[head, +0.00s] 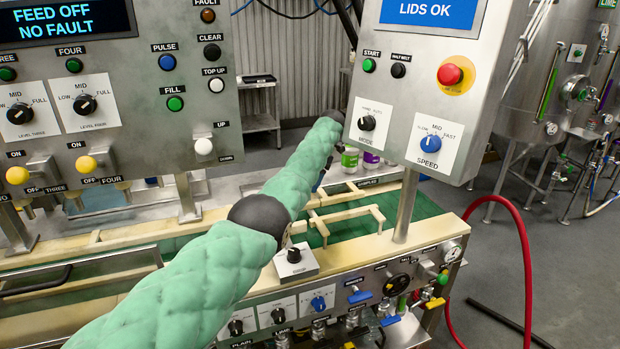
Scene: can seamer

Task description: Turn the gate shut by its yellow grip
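My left arm, in a green quilted sleeve, reaches from the bottom left across the filling line to the far side of the conveyor. Its far end is beside the right control box. A small dark part (320,180), possibly of my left gripper, shows at the sleeve's edge; the fingers cannot be made out. Pale bar framework (350,216) stands over the green conveyor (420,205); I cannot tell whether it is the gate. No yellow grip on a gate is clearly visible; the arm hides part of the line. My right gripper is not in view.
The right control box (428,95) on its post (407,205) stands close to the arm. The left panel (110,95) overhangs the line. Bottles (350,159) stand behind the conveyor. Valves, including a yellow handle (434,303), line the front. A red hose (527,265) hangs at right.

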